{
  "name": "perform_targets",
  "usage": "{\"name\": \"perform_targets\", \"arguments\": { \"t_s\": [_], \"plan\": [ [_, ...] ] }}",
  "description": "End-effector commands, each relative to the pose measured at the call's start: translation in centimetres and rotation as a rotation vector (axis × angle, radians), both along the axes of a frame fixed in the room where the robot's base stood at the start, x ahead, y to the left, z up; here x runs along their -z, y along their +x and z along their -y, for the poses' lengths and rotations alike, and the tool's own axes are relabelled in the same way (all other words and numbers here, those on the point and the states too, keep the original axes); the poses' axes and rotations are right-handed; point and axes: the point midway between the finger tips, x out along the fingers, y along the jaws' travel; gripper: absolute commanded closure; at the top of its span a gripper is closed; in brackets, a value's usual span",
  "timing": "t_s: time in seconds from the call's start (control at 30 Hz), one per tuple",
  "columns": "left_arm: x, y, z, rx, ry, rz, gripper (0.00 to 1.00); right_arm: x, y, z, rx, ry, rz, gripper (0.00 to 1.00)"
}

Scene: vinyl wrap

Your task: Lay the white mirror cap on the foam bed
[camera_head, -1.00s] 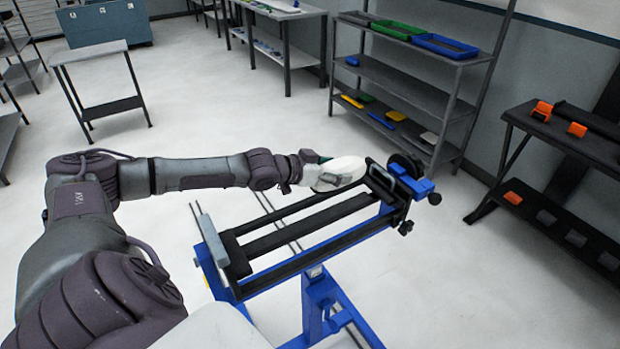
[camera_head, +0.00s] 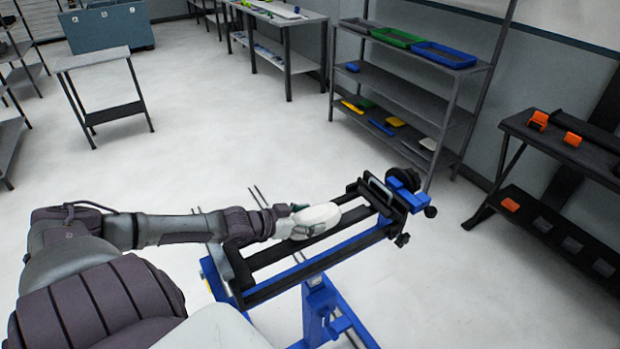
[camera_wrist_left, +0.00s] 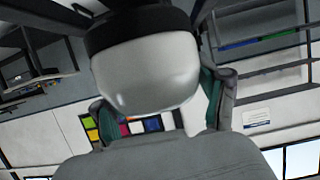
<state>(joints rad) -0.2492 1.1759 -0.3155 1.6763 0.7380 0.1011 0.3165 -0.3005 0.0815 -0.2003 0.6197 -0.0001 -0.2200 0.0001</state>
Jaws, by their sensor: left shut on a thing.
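The white mirror cap (camera_head: 317,219) is a smooth, rounded shell over the black padded rails of the blue stand, which look like the foam bed (camera_head: 287,248). My left gripper (camera_head: 290,213) is shut on the cap at its left end. In the left wrist view the cap (camera_wrist_left: 146,70) fills the middle, with a green-edged finger of the left gripper (camera_wrist_left: 160,100) on either side. A dark band lies across the cap's far edge in that view. I cannot tell whether the cap touches the rails. My right gripper is not in view.
The stand has a blue clamp with a black knob (camera_head: 403,176) at its right end and an upright plate at its left end. A shelf with trays (camera_head: 447,55) stands behind. A dark bench with orange parts (camera_head: 539,120) is at right. Open floor lies around the stand.

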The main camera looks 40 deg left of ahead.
Motion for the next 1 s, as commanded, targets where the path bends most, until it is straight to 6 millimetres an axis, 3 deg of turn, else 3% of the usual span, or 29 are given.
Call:
{"name": "perform_targets", "arguments": {
  "t_s": [0.17,0.5,0.53,0.67,1.0],
  "plan": [
    [2.0,0.1,0.0,0.002,0.001,0.003,0.67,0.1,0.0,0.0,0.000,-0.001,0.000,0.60],
    [2.4,0.1,0.0,0.001,0.000,0.002,0.67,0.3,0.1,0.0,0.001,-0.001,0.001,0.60],
    [2.4,0.1,0.0,0.001,0.000,0.001,0.24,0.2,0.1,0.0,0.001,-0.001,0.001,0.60],
    [2.4,0.1,0.0,0.001,0.001,0.000,0.02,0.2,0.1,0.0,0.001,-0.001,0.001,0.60],
    [2.2,0.1,0.0,0.001,0.001,0.000,0.01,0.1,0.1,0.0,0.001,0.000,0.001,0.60]
  ]
}}
